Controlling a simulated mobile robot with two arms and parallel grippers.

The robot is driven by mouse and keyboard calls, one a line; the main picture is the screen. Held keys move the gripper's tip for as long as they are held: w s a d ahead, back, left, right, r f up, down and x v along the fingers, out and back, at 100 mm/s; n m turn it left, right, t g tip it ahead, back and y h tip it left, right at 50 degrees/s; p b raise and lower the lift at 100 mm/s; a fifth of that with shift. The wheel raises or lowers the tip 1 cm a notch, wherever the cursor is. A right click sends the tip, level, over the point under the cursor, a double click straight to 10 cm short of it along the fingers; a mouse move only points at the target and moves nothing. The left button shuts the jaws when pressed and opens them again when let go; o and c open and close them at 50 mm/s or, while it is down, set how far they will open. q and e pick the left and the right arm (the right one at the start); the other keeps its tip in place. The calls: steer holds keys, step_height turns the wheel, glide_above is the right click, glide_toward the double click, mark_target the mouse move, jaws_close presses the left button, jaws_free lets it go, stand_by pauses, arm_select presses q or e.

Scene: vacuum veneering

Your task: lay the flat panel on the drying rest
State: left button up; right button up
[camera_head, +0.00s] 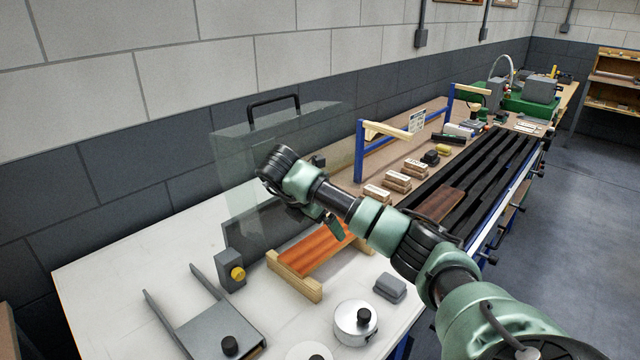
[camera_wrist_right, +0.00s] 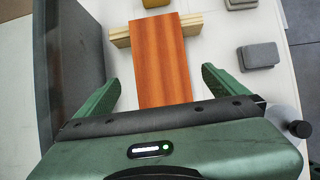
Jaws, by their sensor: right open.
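The flat panel (camera_head: 318,249) is an orange-red wood-grained board. In the head view it lies across two pale wooden battens of the drying rest (camera_head: 296,279). The right wrist view shows the panel (camera_wrist_right: 160,60) lying over one batten (camera_wrist_right: 190,24); its near end is hidden by my gripper. My right gripper (camera_wrist_right: 160,88) is open, with a green finger on each side of the panel and a gap to both edges. In the head view the right gripper (camera_head: 335,228) is over the panel, partly hidden by my arm. My left gripper is not in view.
A clear cover (camera_head: 235,150) with a black handle stands upright behind the panel, close to my right arm. A grey box with a yellow button (camera_head: 232,271), a grey block (camera_head: 390,287) and a round metal pot (camera_head: 355,322) stand nearby. A brown board (camera_head: 440,205) lies on black rails.

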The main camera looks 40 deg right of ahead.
mark_target(320, 244)
step_height(320, 244, up, 15)
steer(key=p, duration=0.4)
steer(key=shift+s, duration=0.1)
